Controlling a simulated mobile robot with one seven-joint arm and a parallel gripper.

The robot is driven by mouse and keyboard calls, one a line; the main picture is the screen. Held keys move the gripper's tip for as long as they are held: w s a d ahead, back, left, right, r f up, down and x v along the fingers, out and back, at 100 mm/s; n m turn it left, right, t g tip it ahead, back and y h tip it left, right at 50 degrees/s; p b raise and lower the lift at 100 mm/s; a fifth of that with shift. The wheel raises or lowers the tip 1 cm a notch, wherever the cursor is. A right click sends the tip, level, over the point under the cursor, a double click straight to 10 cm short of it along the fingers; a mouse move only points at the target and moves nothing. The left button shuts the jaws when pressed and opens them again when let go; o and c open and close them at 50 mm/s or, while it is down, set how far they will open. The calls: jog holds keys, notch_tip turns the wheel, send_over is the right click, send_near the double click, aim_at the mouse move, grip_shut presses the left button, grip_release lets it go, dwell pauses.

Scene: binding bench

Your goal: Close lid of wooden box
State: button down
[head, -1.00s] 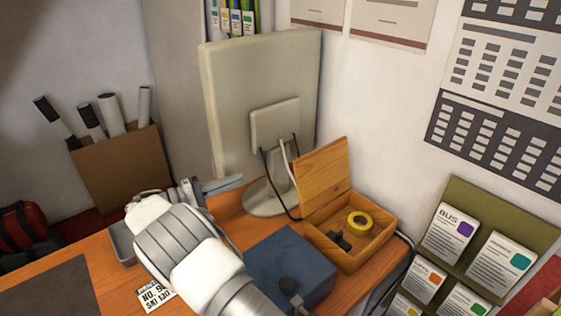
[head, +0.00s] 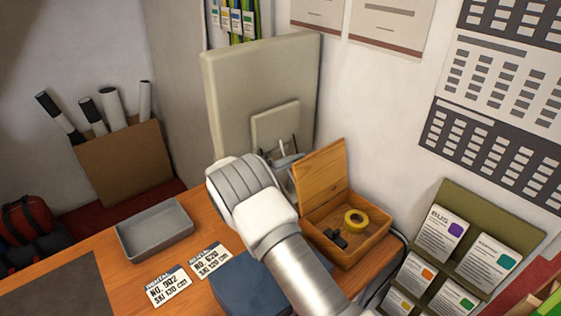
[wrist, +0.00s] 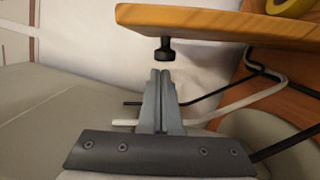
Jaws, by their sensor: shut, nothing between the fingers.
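The wooden box (head: 372,258) stands open on the bench. Its lid (head: 320,176) is raised, with its inner face toward the head camera. A yellow tape roll (head: 355,218) and a small black object (head: 336,239) lie inside. My gripper (head: 291,158) is at the lid's left edge in the head view, partly hidden by my arm. In the wrist view, my gripper (wrist: 161,72) is shut and empty. Its tips point at a dark knob (wrist: 164,50) on the lid (wrist: 205,24), with a small gap between.
A monitor (head: 230,95) stands close behind my gripper, with cables (wrist: 215,100) near the fingers. A blue box (head: 240,285) lies under my arm. A grey tray (head: 155,230) and two printed cards (head: 168,287) lie to the left. A leaflet rack (head: 495,217) stands at right.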

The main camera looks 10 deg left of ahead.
jog(key=shift+w+d, duration=0.3)
jog(key=shift+d, duration=0.15)
